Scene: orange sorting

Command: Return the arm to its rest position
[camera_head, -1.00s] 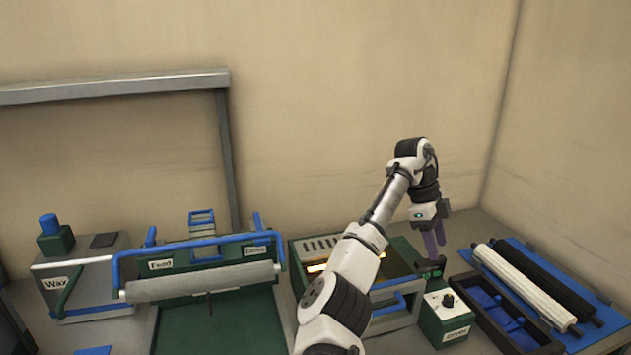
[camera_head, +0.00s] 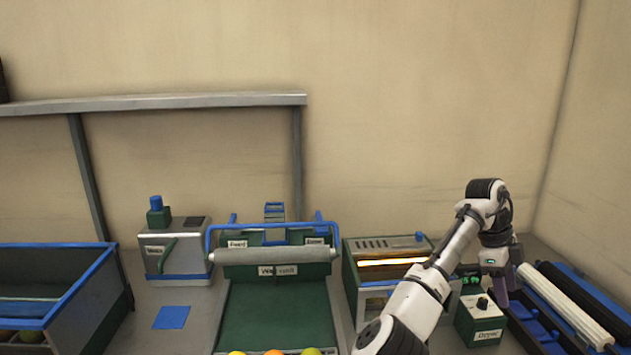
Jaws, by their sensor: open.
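My arm reaches up from the lower middle and bends down at the right. My gripper (camera_head: 501,291) points down with its purple fingers beside the dryer control box (camera_head: 479,321), near the blue-edged tray with the rollers. I see nothing held in it. The fingertips are small, and whether they touch the tray or box cannot be told. The dryer unit (camera_head: 388,246) behind the arm shows a glowing orange slot.
A green conveyor bed (camera_head: 275,315) with a grey roller (camera_head: 270,256) stands in the middle, with several fruits at its front edge. A wax machine (camera_head: 176,248) and a blue-rimmed bin (camera_head: 92,299) stand left. White and black rollers (camera_head: 565,305) lie right. A blue pad (camera_head: 171,317) lies on the counter.

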